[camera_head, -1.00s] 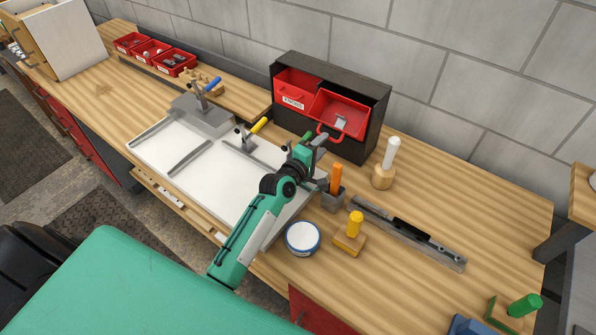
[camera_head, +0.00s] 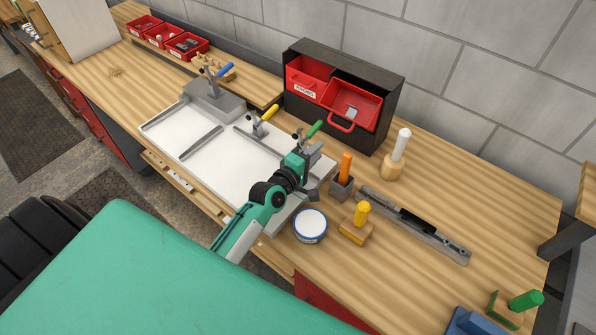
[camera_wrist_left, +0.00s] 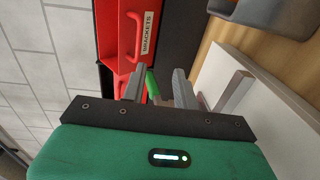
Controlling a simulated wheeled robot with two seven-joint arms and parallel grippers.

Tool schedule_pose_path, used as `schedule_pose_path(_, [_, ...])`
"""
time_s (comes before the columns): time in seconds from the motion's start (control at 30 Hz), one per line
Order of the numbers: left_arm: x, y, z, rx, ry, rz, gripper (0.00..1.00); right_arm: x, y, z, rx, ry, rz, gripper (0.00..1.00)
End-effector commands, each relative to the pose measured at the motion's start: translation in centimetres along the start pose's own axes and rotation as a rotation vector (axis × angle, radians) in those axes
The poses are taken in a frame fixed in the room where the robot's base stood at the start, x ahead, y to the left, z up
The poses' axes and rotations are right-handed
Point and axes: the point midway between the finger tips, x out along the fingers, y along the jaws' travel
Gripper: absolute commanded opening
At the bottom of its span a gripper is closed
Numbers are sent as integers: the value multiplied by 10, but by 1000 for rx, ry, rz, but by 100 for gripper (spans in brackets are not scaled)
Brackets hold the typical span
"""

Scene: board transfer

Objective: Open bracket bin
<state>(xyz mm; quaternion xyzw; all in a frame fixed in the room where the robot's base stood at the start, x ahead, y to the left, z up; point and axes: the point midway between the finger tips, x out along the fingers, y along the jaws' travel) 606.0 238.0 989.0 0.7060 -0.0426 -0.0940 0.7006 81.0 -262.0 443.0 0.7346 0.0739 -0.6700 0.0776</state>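A dark cabinet (camera_head: 392,98) at the back holds two red bins. The right bin (camera_head: 368,112) is pulled out and tilted forward, with a grey part inside and its red handle (camera_head: 342,125) at the front. The left bin (camera_head: 309,75) sits shut, with a white label too small to read. In the left wrist view a red bin (camera_wrist_left: 112,50) has a handle and a label reading BRACKETS. My left gripper (camera_head: 317,168) is in front of the cabinet, apart from the handle. Its fingers (camera_wrist_left: 158,86) are spread and empty. My right gripper is out of view.
A white board (camera_head: 215,150) with clamps lies left of and below my gripper; a green clamp handle (camera_head: 314,129) is close by. A holder with an orange handle (camera_head: 346,167), a white-topped tool (camera_head: 400,146), a round tin (camera_head: 310,225) and a metal rail (camera_head: 435,240) stand to the right.

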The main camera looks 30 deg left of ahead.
Motion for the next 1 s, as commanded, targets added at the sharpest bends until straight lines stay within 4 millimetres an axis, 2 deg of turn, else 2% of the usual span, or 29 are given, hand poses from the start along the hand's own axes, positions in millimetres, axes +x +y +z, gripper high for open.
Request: schedule_pose_path(1.0, [-68, -16, 0, 0, 0, -1, 30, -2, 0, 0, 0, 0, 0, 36])
